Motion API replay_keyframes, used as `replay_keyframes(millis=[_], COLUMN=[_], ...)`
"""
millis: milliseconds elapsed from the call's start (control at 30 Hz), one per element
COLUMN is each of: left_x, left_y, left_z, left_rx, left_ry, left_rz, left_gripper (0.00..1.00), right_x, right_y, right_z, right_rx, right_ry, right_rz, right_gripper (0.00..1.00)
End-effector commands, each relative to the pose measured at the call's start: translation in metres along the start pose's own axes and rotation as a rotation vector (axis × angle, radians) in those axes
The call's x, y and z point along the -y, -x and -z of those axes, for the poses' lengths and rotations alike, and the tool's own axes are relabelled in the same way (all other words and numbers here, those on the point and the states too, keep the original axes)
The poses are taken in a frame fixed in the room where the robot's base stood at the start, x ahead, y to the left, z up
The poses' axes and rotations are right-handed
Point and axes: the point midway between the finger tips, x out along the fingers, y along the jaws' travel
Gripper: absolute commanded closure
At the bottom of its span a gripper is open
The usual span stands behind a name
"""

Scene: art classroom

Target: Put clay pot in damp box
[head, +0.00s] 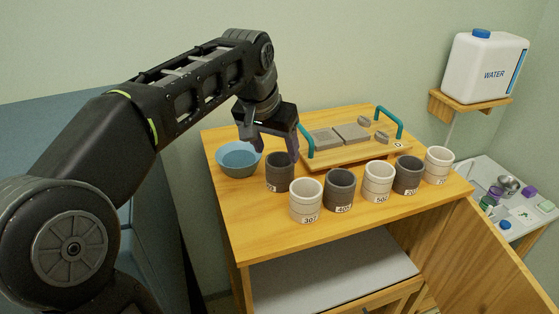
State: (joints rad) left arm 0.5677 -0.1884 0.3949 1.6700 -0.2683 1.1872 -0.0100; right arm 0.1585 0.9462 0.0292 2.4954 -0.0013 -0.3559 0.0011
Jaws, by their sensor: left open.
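Several clay pots stand upright on the wooden cabinet top. A dark pot (280,173) stands at the left, beside the blue bowl. To its right come a pale pot (306,195), a dark pot (340,186), a pale pot (377,180), a dark pot (407,174) and a pale pot (438,163), with number labels at their bases. My left gripper (271,153) is open and empty, pointing down just above and behind the leftmost dark pot. I cannot tell whether it touches it. No box labelled damp box shows; the cabinet (235,239) is open in front, with a pale shelf inside.
A blue bowl (238,168) stands left of the gripper. A board (325,158) with teal handles and grey slabs lies behind the pots. The open wooden door (495,258) juts out at right. A water canister (484,68) sits on a wall shelf.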

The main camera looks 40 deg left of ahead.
Motion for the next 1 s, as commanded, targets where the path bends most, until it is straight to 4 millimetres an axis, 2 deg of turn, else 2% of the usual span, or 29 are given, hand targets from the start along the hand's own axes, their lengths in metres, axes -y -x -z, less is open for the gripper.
replay_keyframes(millis=[100, 267, 1000], left_x=[0.0, 0.0, 0.0], left_y=[0.02, 0.032, 0.033], left_z=[0.001, 0.0, 0.0], left_rx=[-0.003, 0.0, 0.0], left_ry=[0.0, 0.0, 0.0], left_rz=[0.0, 0.0, 0.0], left_gripper=[0.35, 0.35, 0.35], right_x=[0.0, 0.0, 0.0], right_y=[0.001, 0.001, 0.001], right_z=[0.0, 0.0, 0.0], right_rx=[0.0, 0.0, 0.0], right_ry=[0.0, 0.0, 0.0], right_rz=[0.0, 0.0, 0.0], right_gripper=[0.68, 0.68, 0.68])
